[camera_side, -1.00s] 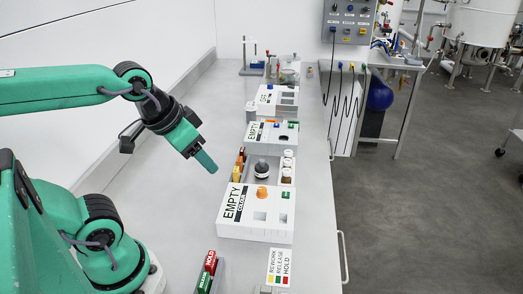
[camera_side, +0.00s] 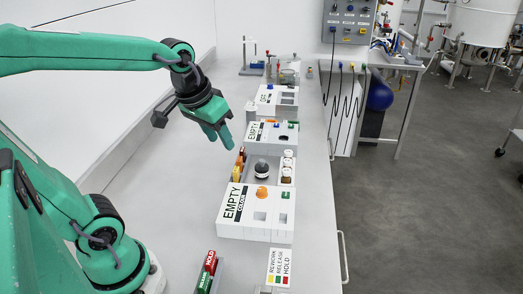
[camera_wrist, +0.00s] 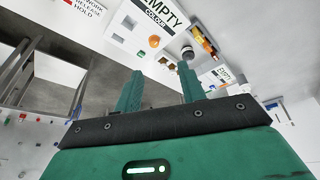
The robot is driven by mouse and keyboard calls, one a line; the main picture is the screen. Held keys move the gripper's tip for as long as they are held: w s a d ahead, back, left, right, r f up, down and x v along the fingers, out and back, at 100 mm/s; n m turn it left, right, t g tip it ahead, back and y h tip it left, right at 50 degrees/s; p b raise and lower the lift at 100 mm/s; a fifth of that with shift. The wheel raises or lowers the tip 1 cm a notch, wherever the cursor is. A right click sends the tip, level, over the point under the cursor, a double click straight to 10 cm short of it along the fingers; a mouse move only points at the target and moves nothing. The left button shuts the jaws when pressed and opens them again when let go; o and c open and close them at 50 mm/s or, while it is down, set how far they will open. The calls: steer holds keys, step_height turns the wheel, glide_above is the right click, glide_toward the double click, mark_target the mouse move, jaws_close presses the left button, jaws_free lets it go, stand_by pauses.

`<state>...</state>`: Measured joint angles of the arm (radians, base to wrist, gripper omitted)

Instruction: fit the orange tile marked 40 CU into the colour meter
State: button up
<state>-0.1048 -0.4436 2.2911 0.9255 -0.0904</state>
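The colour meter (camera_side: 230,228) is a white box with an "EMPTY" label, an orange knob and square windows; its label and knob also show in the wrist view (camera_wrist: 124,34). Behind it, upright tiles in orange, yellow and red (camera_side: 238,168) stand at the left of a tray. An orange piece (camera_wrist: 203,42) shows there in the wrist view. The 40 CU marking is too small to read. My gripper (camera_side: 220,139) hangs above and left of the tray, touching nothing. Its fingers are apart and empty in the wrist view (camera_wrist: 160,70).
Two more white instruments (camera_side: 272,132) stand farther back. A HOLD and RELEASE block (camera_side: 207,272) and a sign card (camera_side: 279,267) lie at the front. The bench's left side is clear.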

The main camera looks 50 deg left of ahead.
steer(key=w+a+f+n+g, duration=0.2)
steer(key=w+a+f+n, duration=0.15)
steer(key=w+a, duration=0.45)
steer(key=n+g, duration=0.2)
steer(key=n, duration=0.1)
glide_above(239, 158)
steer(key=f, duration=0.9)
steer(key=shift+s+d+f, duration=0.15)
steer(key=shift+d+f, duration=0.1)
steer(key=shift+f, duration=0.15)
steer(key=shift+a+f, duration=0.25)
steer(key=shift+f, duration=1.35)
steer(key=shift+f, duration=0.1)
steer(key=shift+w+f, duration=0.15)
steer(key=shift+f, duration=1.1)
steer(key=shift+w+f, duration=0.1)
steer(key=shift+f, duration=1.15)
jaws_close()
